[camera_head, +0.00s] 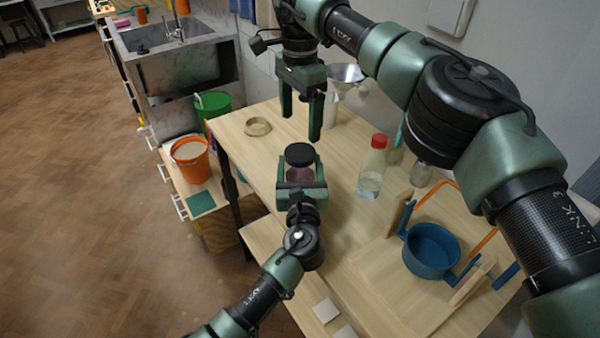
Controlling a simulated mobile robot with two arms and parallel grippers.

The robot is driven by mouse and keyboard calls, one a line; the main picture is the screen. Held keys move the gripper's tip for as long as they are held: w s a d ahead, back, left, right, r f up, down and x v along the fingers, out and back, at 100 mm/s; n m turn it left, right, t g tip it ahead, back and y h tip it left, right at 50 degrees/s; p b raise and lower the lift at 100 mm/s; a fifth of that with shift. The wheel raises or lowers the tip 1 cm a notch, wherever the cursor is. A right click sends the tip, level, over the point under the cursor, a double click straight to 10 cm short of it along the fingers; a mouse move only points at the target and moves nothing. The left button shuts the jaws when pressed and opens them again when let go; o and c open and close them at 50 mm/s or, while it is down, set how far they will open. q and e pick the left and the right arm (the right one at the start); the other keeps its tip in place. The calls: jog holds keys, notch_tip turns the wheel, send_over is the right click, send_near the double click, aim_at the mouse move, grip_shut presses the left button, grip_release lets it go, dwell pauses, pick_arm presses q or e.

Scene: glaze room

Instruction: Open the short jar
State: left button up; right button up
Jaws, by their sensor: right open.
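The short jar (299,174) has a black lid (299,153) and a dull purplish body, and stands upright on the wooden table. My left gripper (301,170) comes in from the front with a finger on each side of the jar's body and appears shut on it, below the lid. The lid is on the jar. My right gripper (301,127) points down, open and empty, above and behind the jar. Its fingers are apart from the lid. The jar's lower part is hidden by my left gripper.
A bottle with a red cap (371,167) stands right of the jar. A blue pot (431,250) sits farther right near a wooden and orange frame. A tan ring (257,126) lies back left. An orange bucket (190,159) stands lower, left of the table (345,225).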

aim_at(300, 151)
pick_arm(q)
grip_shut()
pick_arm(e)
jog(key=m, duration=1.3)
jog(key=shift+m, duration=0.3)
jog(key=m, duration=0.8)
jog(key=shift+m, duration=0.3)
jog(key=m, duration=1.4)
jog(key=shift+m, duration=0.3)
jog(key=m, duration=0.8)
jog(key=shift+f, duration=4)
